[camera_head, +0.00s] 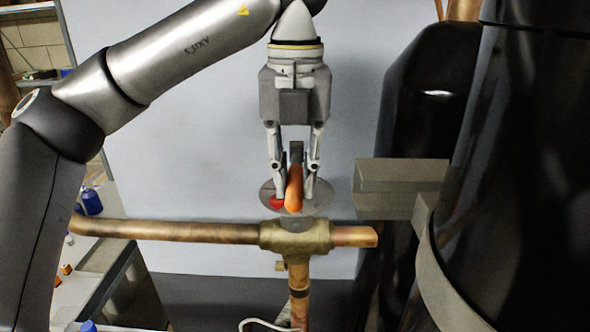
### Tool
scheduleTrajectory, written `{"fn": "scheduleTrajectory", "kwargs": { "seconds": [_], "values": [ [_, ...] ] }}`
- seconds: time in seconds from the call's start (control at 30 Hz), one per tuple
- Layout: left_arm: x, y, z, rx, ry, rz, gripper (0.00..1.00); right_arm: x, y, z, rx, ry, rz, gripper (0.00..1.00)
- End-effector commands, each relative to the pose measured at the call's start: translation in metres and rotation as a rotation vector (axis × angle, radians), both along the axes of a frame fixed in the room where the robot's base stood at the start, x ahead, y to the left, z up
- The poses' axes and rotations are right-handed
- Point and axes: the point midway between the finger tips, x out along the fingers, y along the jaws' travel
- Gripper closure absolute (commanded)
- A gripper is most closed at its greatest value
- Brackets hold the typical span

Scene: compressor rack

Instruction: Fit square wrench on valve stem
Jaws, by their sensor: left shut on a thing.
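My left gripper (295,188) points down and is shut on the square wrench. The wrench (294,190) has an orange handle that points toward the camera, with a dark part showing between the fingers above it. The brass valve (295,237) sits in a copper pipe line just below the gripper. A round grey disc (324,196) with a red patch lies behind the wrench and fingers. The valve stem is largely hidden behind the wrench, so I cannot tell whether the wrench touches it. My right gripper is not in view.
A horizontal copper pipe (165,230) runs left from the valve, and a vertical pipe (299,285) drops below it. A large black tank (530,170) and grey bracket (402,175) stand at right. A shelf with blue bottles (91,201) is at left.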

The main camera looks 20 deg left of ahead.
Motion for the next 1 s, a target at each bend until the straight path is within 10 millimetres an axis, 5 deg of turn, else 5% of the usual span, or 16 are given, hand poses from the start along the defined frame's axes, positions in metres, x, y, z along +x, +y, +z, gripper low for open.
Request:
{"fn": "scheduleTrajectory", "kwargs": {
  "seconds": [0.07,0.1,0.27,0.5,0.67,1.0],
  "values": [
    [0.0000,0.0000,0.0005,-0.001,0.000,0.000,1.00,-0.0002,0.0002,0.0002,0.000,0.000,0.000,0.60],
    [0.0000,0.0000,0.0005,-0.001,0.000,0.000,0.78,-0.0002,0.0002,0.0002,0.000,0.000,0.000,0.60],
    [0.0000,0.0001,0.0004,-0.001,0.000,0.000,0.57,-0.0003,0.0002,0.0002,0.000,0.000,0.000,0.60],
    [0.0000,0.0001,0.0003,0.000,0.000,0.000,0.55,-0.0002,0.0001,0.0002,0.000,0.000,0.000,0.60],
    [0.0000,0.0001,-0.0002,0.001,0.001,0.000,0.37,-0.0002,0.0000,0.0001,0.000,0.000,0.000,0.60],
    [0.0000,0.0000,0.0000,0.000,0.000,0.000,0.37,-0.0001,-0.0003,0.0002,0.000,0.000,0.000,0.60]
  ]
}}
